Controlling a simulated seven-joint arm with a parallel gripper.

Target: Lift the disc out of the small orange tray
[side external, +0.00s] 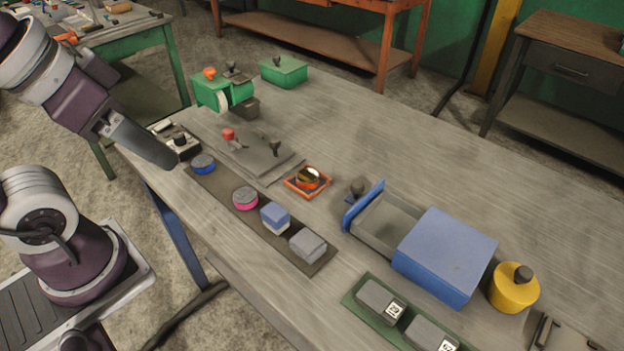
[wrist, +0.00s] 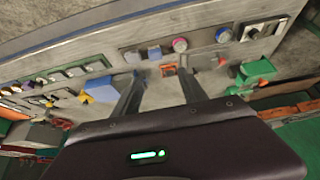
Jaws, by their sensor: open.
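The small orange tray (side external: 290,182) lies on the grey table, right of a flat grey plate. A round disc (side external: 308,175), shiny and dark with an orange edge, sits inside the tray. My gripper (side external: 168,158) is up at the left end of the table, well apart from the tray. In the wrist view my gripper (wrist: 160,73) shows two separated fingers with nothing held. The orange tray (wrist: 169,71) shows small between them in that view, far beyond the tips. The disc is too small to make out there.
A dark strip (side external: 222,188) with blue and pink round pieces and blocks runs in front of the tray. A grey plate (side external: 243,152) with red and black knobs lies left of it. A blue box (side external: 445,255) with its drawer pulled out stands right. Table behind the tray is clear.

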